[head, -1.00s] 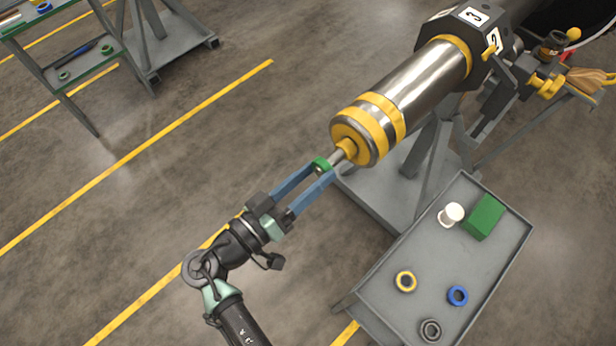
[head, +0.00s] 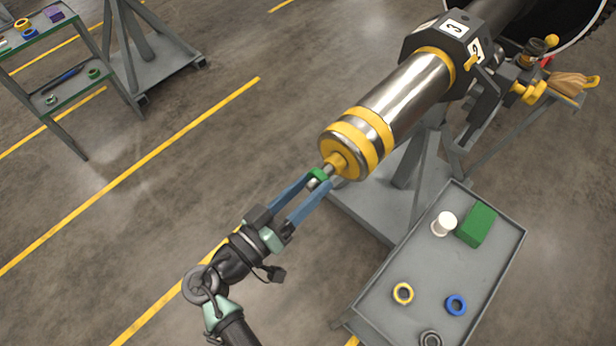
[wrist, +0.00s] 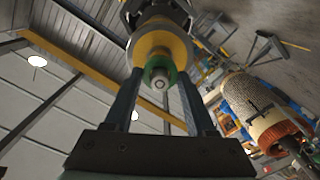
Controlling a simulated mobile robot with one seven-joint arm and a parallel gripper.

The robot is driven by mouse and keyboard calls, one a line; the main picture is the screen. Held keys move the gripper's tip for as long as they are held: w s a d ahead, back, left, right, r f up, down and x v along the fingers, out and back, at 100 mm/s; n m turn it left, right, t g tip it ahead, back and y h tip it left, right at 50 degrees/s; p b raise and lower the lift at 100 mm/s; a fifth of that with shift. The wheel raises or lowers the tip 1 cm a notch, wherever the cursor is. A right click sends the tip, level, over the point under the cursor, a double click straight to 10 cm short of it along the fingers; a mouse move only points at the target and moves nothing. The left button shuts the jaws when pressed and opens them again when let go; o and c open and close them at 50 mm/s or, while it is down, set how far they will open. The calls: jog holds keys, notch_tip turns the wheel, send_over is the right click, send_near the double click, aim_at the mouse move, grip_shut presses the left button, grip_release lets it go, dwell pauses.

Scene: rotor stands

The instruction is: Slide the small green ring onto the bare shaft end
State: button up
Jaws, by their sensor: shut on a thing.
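The small green ring (head: 318,175) is between the blue fingertips of my gripper (head: 321,181), which is shut on it. The ring sits around the bare shaft end (head: 313,184), whose grey tip shows on the near side of it. In the wrist view the green ring (wrist: 152,72) encircles the grey shaft tip (wrist: 160,83), in front of the yellow collar (wrist: 158,46). The thick steel rotor shaft (head: 405,95) with yellow bands runs up and right behind it. How far the ring lies from the yellow shoulder is hard to tell.
A grey tray table (head: 385,325) at lower right holds a yellow ring (head: 403,293), a blue ring (head: 456,305), a dark ring (head: 431,339), a white spool (head: 444,223) and a green block (head: 477,225). A grey stand (head: 375,205) supports the rotor.

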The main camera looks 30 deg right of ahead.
jog(key=shift+d, duration=0.2)
jog(key=shift+b+x, duration=0.3)
jog(key=shift+x, duration=0.5)
jog(key=shift+w, duration=0.1)
jog(key=o, duration=1.5)
jog(key=shift+b+v, duration=0.6)
jog(key=shift+v, duration=3.9)
